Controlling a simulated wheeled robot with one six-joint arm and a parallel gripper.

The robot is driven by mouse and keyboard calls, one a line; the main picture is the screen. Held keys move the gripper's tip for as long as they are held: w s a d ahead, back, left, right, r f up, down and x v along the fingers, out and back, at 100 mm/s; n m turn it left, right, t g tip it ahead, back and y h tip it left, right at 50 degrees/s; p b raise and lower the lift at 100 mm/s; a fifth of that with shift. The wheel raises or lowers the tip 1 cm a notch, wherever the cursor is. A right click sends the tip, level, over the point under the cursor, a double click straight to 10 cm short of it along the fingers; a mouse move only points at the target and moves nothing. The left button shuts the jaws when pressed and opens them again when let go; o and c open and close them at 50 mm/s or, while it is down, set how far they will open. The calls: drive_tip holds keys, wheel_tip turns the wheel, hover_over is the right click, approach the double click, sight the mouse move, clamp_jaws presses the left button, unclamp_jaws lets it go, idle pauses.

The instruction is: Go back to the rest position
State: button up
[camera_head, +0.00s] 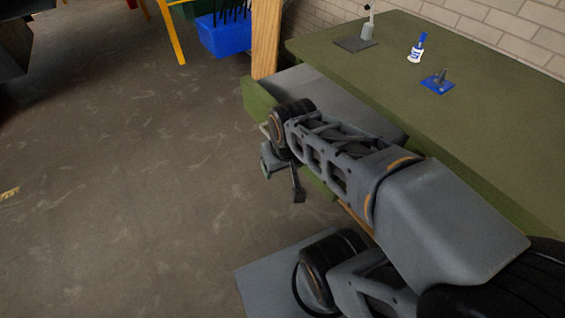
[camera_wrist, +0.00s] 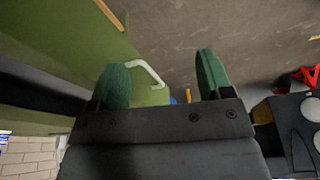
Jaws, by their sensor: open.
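My gripper (camera_head: 283,178) hangs at the end of my arm, in front of an open green drawer (camera_head: 262,106) of the green workbench (camera_head: 480,130). In the wrist view my gripper (camera_wrist: 163,75) shows two green finger pads set wide apart, with nothing held between them. A pale curved handle (camera_wrist: 150,72) on a green panel shows beside the left pad. I cannot tell whether the pad touches it. My arm hides part of the drawer and of the bench front in the head view.
On the bench stand a white and blue bottle (camera_head: 416,50), a small blue-based item (camera_head: 438,82) and a dark plate with a grey fitting (camera_head: 357,44). A wooden post (camera_head: 265,40) rises by the drawer. A blue bin (camera_head: 225,38) is behind. The floor at left is mostly clear.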

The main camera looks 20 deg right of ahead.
wheel_tip(320, 180, up, 13)
drive_tip(key=p, duration=1.1)
drive_tip(key=shift+s+a+t, duration=0.2)
drive_tip(key=shift+t, duration=0.1)
drive_tip(key=shift+f, duration=0.1)
drive_tip(key=shift+c, duration=0.3)
